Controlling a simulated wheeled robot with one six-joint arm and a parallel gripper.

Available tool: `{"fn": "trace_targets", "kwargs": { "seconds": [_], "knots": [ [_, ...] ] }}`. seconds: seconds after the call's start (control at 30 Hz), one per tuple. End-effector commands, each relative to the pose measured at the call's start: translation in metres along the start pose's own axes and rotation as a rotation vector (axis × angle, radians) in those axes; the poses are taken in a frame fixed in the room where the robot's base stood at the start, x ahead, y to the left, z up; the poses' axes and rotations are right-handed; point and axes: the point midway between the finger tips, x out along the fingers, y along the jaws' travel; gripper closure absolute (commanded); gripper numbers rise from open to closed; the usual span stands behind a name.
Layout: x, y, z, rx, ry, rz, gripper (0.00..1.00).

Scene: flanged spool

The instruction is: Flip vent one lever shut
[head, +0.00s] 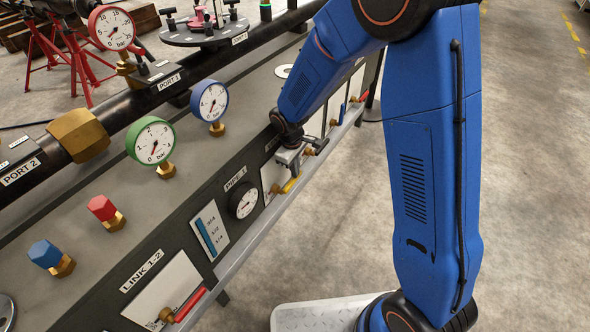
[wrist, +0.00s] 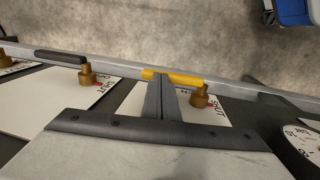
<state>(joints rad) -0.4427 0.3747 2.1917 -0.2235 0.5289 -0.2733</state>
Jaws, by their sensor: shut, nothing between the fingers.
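A yellow lever (wrist: 172,77) on a brass hub (wrist: 199,97) stands out over a white plate on the panel's sloping front; it also shows in the head view (head: 290,186). In the wrist view the lever points left from its hub. SHUT is printed beside the hub; other lettering is mostly hidden behind my fingers. No label naming this lever as vent one is readable. My gripper (wrist: 159,78) is shut and empty. Its fingertips overlap the lever's left, free-end part in the wrist view; whether they touch it I cannot tell.
A black-handled lever (wrist: 60,56) with its own hub sits to the left in the wrist view. A red lever (head: 190,304) stands by the LINK 1-2 label. A rail (head: 262,232) runs along the panel's lower edge. Open concrete floor lies beyond it.

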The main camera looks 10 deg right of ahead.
Motion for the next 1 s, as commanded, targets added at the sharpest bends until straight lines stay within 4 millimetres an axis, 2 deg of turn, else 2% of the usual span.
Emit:
{"fn": "trace_targets", "kwargs": {
  "seconds": [0.2, 0.57, 0.77, 1.0],
  "knots": [
    [0.018, 0.004, 0.001, 0.001, -0.002, -0.001, 1.00],
    [0.019, 0.004, 0.002, 0.000, -0.004, -0.003, 1.00],
    [-0.002, 0.007, -0.001, 0.001, 0.001, 0.001, 1.00],
    [-0.051, 0.016, -0.005, 0.005, 0.009, 0.006, 1.00]
  ]
}}
